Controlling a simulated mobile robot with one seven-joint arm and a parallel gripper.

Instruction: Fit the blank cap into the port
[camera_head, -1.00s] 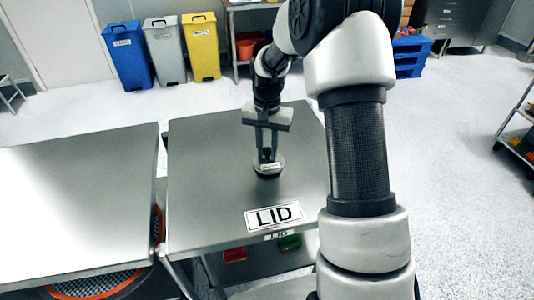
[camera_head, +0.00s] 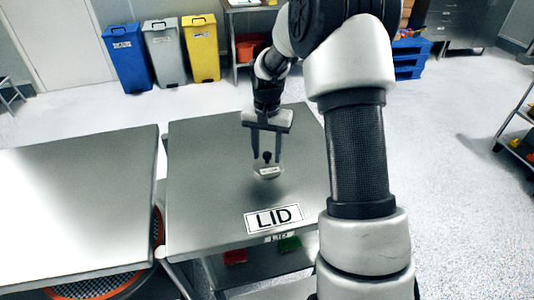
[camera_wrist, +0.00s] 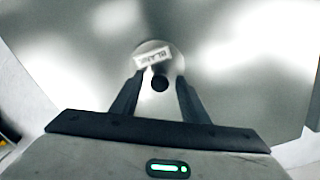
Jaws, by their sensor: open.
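The blank cap (camera_head: 262,174) is a pale grey disc with a dark round knob and a white label, which reads BLANK in the wrist view (camera_wrist: 154,50). It lies on the steel lid panel (camera_head: 205,190) and looks about level with its surface. The port is hidden under the cap, so I cannot tell exactly how it is seated. My gripper (camera_head: 267,157) is open, pointing down above the cap. In the wrist view my gripper (camera_wrist: 159,80) has one finger on each side of the knob, with gaps between.
A white LID sign (camera_head: 274,218) is on the panel's front edge. Another steel top (camera_head: 75,200) stands left, across a narrow gap. Red (camera_head: 235,257) and green (camera_head: 289,244) blocks show below the panel. The panel around the cap is clear.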

